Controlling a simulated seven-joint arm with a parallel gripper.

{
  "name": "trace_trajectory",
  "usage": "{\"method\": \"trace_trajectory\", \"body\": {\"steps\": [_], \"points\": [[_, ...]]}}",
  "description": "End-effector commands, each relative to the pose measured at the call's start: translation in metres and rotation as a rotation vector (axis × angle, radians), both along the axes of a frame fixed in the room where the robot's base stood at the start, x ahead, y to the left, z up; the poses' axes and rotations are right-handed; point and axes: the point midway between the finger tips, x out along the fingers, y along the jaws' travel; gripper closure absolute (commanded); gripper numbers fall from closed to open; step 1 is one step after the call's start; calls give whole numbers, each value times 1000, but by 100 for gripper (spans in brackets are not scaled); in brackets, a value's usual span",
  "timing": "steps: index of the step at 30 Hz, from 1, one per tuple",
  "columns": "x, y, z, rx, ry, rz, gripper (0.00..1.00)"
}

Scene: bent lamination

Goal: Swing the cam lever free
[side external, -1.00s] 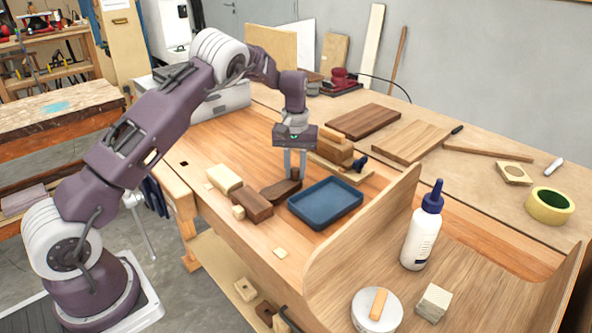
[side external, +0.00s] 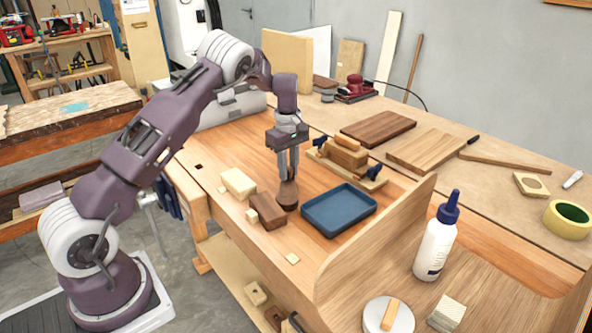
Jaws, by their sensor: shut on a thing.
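A dark brown, rounded wooden piece (side external: 287,197), seemingly the cam lever, stands close to the table between the blue tray and a dark block. My gripper (side external: 288,178) points straight down with its fingers shut on the upper part of this piece. The fingers hide some of it, and I cannot tell whether its lower end touches the table.
The blue tray (side external: 308,218) is empty, just right of my gripper. A dark block (side external: 266,211) and a pale block (side external: 238,183) lie close on the left. A curved wooden panel (side external: 375,240) and a glue bottle (side external: 436,240) stand at the front right. Boards (side external: 378,128) lie behind.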

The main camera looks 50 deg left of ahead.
Motion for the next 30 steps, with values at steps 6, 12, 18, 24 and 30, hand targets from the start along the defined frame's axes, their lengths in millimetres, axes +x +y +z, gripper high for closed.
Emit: {"method": "trace_trajectory", "body": {"steps": [6, 12, 18, 24, 30], "points": [[-13, 11, 1, 2, 0, 205, 100], [-26, 17, 1, 1, 0, 390, 100], [-37, 21, 1, 0, 0, 553, 100], [-47, 23, 1, 0, -1, 678, 100], [-53, 23, 0, 0, 0, 756, 100]]}}
